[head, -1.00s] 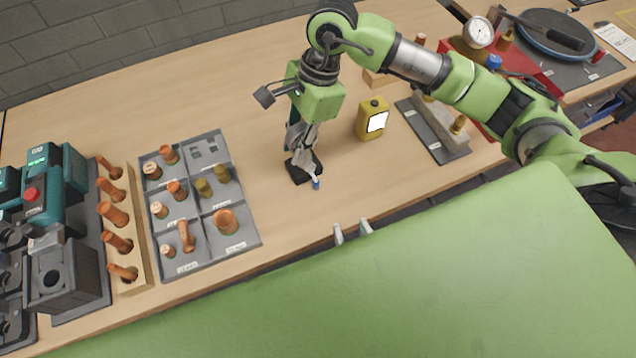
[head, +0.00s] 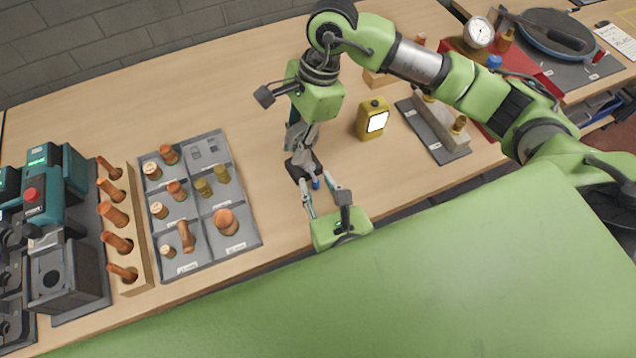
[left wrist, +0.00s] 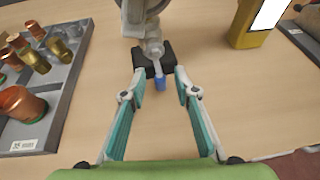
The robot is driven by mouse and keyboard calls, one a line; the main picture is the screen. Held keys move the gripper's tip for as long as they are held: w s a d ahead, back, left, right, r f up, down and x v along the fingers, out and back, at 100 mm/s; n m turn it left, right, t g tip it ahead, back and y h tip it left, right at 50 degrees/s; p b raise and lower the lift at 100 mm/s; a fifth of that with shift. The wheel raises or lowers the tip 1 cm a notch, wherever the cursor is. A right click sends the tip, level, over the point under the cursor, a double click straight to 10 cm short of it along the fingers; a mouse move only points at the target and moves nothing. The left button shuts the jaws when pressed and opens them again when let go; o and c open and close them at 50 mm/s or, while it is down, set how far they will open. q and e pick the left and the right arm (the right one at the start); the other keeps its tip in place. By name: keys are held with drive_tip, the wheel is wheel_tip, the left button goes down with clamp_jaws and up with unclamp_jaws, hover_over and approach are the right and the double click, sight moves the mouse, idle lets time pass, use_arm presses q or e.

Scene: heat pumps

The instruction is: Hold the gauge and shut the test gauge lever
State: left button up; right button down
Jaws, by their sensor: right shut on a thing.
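The test gauge stands on a black base (head: 292,172) on the wooden table in the head view; its upper part is mostly hidden by my right gripper. My right gripper (head: 301,146) points down from above and is shut on the gauge. A small lever with a blue tip (head: 316,183) sticks out at the front of the base; in the left wrist view the blue tip (left wrist: 160,83) points towards me. My left gripper (head: 324,194) is open, with its fingertips (left wrist: 160,73) on either side of the blue tip. I cannot tell whether they touch it.
A yellow device (head: 371,121) with a white screen stands right of the gauge. A grey tray (head: 250,240) of copper and brass fittings lies to the left. A grey mat (head: 418,128) with a block lies further right. Bare table surrounds the gauge.

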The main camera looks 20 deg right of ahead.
use_arm(q)
drive_tip(key=shift+w, duration=0.15)
clamp_jaws()
drive_tip(key=shift+a+m+y, duration=0.2)
drive_tip(key=shift+m+y, duration=0.5)
drive_tip(key=shift+m, duration=0.2)
unclamp_jaws()
